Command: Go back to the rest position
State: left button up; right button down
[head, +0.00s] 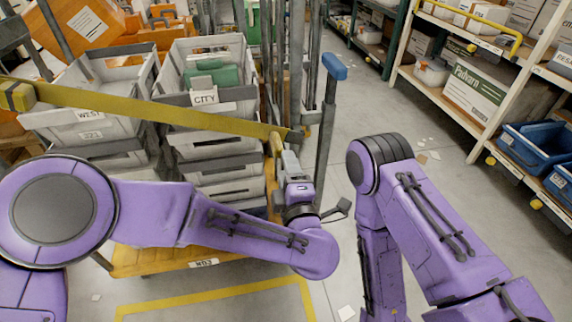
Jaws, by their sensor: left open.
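My left gripper (281,143) is open in the middle of the head view, pointing away from me. Its fingertips are close to the right end of the yellow strap (170,115), near the metal post of the cart. I cannot tell whether they touch the strap. The strap runs across the front of the grey totes from a yellow block at the left edge. My right arm bends down at the right, and its gripper is out of view.
A blue-topped post (334,66) rises just right of my left gripper. Shelving (487,140) with a blue bin (540,155) stands at the right. The aisle floor between is mostly clear.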

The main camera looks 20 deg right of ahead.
pick_arm(q)
jog(key=s+a+f+m+g+y+p, duration=0.1)
jog(key=s+a+f+m+g+p, duration=0.2)
jog(key=a+f, duration=0.9)
jog(key=s+a+f+m+g, duration=0.3)
jog(key=a+f+m+g, duration=0.1)
jog(key=a+f, duration=0.7)
jog(key=s+a+f+g+y+p, duration=0.1)
jog(key=s+a+f+g+y, duration=0.1)
jog(key=s+a, duration=0.8)
jog(key=s+a+f+m+g+y+p, duration=0.1)
jog(key=s+a+f+g, duration=0.3)
jog(key=s+a, duration=0.7)
jog(key=shift+a+g+y, duration=0.25)
jog(key=shift+g+y, duration=0.35)
jog(key=shift+g, duration=0.3)
